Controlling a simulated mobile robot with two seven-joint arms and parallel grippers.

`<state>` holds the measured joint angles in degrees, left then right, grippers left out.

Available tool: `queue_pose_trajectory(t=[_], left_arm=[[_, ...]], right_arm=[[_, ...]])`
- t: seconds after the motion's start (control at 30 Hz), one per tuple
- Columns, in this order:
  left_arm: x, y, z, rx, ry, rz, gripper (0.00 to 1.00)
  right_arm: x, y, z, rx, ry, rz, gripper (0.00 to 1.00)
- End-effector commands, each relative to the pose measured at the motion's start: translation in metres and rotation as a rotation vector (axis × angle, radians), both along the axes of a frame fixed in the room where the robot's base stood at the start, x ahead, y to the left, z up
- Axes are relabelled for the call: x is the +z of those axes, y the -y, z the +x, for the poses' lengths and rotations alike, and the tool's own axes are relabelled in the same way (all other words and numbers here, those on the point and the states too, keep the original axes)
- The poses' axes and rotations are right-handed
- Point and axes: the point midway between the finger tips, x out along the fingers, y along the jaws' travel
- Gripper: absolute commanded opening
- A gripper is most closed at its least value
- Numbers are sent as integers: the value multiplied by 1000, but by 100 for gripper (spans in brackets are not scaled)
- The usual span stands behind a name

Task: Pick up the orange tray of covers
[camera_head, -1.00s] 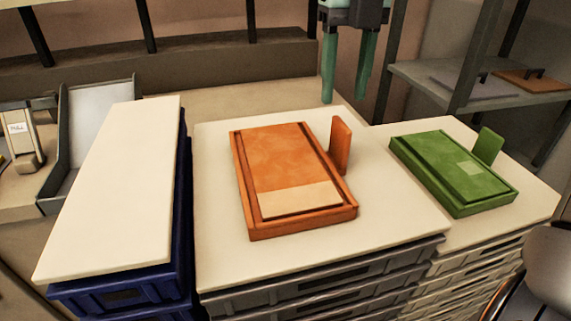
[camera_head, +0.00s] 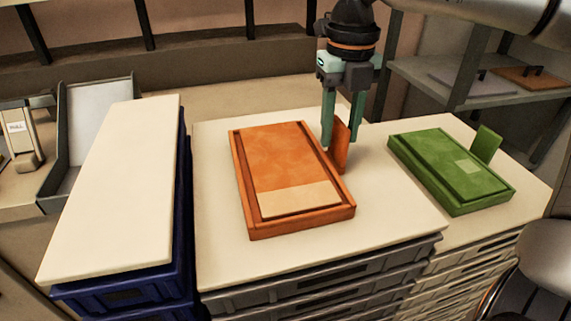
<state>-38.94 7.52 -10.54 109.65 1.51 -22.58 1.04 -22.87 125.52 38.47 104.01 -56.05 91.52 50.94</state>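The orange tray (camera_head: 302,222) lies on the white top of the middle crate stack. It holds an orange cover sheet (camera_head: 280,155) with a pale panel at its near end. An upright orange tab (camera_head: 341,148) stands at its right side. My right gripper (camera_head: 341,145) points down at this tab, its two green fingers apart, one on the left and one at the tab's upper right. I cannot tell whether the fingers touch the tab. My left gripper is not in view.
A green tray (camera_head: 455,205) with its own upright tab sits on the right stack. The white board (camera_head: 120,190) on blue crates at left is bare. A grey shelf (camera_head: 450,85) stands behind at right. A grey angled holder (camera_head: 95,120) is at far left.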

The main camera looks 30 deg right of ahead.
Motion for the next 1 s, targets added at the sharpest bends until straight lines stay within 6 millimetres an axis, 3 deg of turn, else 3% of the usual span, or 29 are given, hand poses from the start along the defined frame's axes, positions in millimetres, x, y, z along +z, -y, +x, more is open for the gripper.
queue_pose_trajectory(t=[0.03, 0.37, 1.0], left_arm=[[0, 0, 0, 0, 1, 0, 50], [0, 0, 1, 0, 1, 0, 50], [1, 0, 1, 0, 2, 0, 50]], right_arm=[[0, 0, 0, 0, 0, 0, 35], [0, 0, 0, 0, 0, 0, 0], [1, 0, 0, 0, 0, 0, 0]])
